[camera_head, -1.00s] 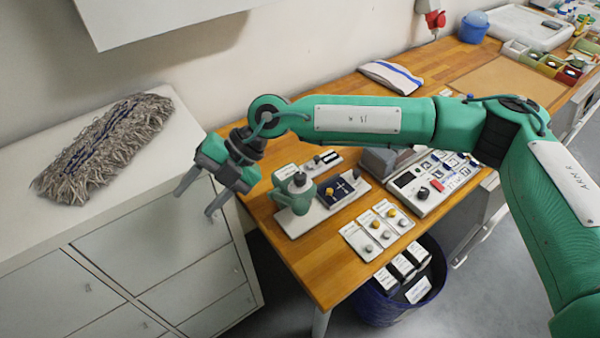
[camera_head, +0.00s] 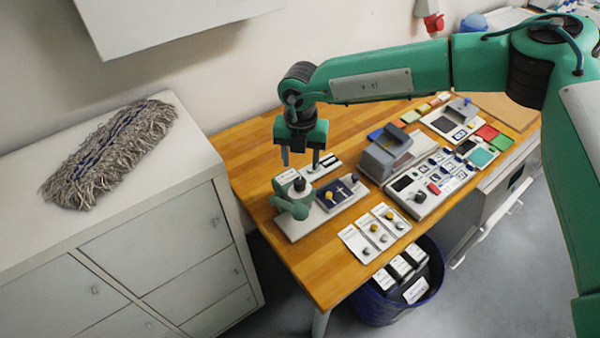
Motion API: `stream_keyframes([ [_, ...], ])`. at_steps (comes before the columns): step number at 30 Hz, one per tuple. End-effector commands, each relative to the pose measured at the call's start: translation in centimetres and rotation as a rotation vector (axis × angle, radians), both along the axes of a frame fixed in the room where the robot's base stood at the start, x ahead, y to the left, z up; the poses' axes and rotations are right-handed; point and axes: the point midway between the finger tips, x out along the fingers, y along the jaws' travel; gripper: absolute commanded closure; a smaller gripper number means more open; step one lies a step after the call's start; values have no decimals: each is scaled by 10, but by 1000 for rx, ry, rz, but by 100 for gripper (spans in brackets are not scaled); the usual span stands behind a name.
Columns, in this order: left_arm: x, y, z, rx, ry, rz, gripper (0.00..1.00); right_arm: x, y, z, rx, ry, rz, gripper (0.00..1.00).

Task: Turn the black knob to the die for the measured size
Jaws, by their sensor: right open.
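A small green press (camera_head: 291,203) stands on a pale base plate near the left end of the wooden table. A black knob (camera_head: 299,184) sits on its top. Another dark knob (camera_head: 420,197) is on the white control panel (camera_head: 432,186) to the right. My right gripper (camera_head: 301,164) points down, open and empty, above and just behind the press, with its fingers apart. It appears clear of the black knob, though the exact height gap is hard to judge. Die markings are too small to read. My left gripper is out of view.
A dark blue plate (camera_head: 341,193) with a yellow knob lies beside the press. Several labelled cards with small buttons (camera_head: 375,232) lie at the front edge. A grey box-like device (camera_head: 386,153) stands behind. A blue bin (camera_head: 385,304) is below; a cabinet with a mop head (camera_head: 110,152) is left.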

Motion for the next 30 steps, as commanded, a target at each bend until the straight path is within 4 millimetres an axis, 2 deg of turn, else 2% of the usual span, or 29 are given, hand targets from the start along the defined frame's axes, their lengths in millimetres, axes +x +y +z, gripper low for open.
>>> stream_keyframes([
  [1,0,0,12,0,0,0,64,-1,0,-7,-1,4,-1,49],
  [3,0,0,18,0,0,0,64,-1,1,-22,-1,4,1,49],
  [9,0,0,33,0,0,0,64,0,1,-57,0,2,-1,49],
  [12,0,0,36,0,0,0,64,0,1,-68,1,3,-1,49],
  [17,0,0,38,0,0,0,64,0,1,-76,2,0,-1,49],
  [24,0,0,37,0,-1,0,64,0,1,-77,2,0,-1,49],
  [30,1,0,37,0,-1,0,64,0,1,-76,2,0,-1,89],
])
